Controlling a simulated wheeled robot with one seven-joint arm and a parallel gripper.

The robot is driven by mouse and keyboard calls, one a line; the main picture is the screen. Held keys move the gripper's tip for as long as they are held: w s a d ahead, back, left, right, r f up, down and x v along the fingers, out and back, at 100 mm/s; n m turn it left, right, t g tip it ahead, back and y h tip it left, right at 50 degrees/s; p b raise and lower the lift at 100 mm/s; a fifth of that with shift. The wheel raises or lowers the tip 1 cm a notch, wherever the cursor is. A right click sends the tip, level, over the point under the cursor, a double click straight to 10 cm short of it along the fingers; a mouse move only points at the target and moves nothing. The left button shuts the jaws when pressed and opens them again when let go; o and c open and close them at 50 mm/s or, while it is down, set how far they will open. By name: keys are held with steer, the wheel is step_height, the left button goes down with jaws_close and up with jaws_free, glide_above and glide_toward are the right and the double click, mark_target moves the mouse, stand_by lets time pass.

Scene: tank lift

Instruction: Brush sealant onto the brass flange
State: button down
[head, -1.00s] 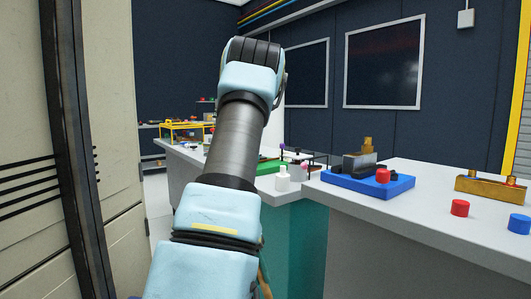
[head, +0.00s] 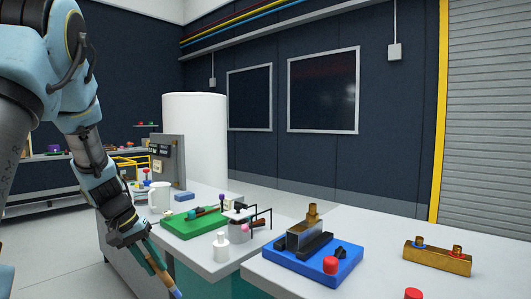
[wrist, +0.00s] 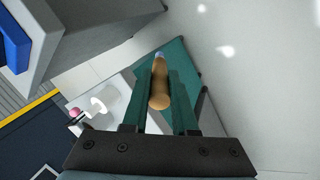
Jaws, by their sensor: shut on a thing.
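My gripper (head: 153,258) is at the left of the head view, pointing down beside the left table. It is shut on a brush with a wooden handle (wrist: 160,90); the brush's pale blue end (head: 177,293) points down and away from the fingers. A brass fitting with a wide foot (head: 312,216), which looks like the flange, stands upright on a grey block in a black vise (head: 303,242) on a blue base (head: 345,262). My gripper is well to the left of it, apart. A white bottle (head: 221,246) stands at the left table's front edge.
A green board (head: 185,228) with tools, a white mug (head: 159,197) and a small wire rack (head: 262,212) crowd the left table. A gap separates the tables.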

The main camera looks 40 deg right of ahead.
steer(key=s+d+r+m+h+p, duration=0.1)
steer(key=s+d+r+m+p, duration=0.1)
steer(key=s+d+r+p, duration=0.5)
steer(key=s+d+r+m+g+p, duration=0.15)
steer(key=s+d+r, duration=0.25)
steer(key=d+r, duration=0.7)
steer(key=s+d+r+m+h+p, duration=0.1)
steer(key=s+d+r+m+p, duration=0.35)
steer(key=r, duration=0.85)
steer(key=f+b, duration=0.1)
steer(key=s+f+n+b, duration=0.1)
steer(key=f, duration=0.1)
steer(key=f+n+b, duration=0.1)
steer(key=f, duration=0.1)
steer(key=shift+s+d, duration=0.2)
steer(key=shift+d, duration=0.05)
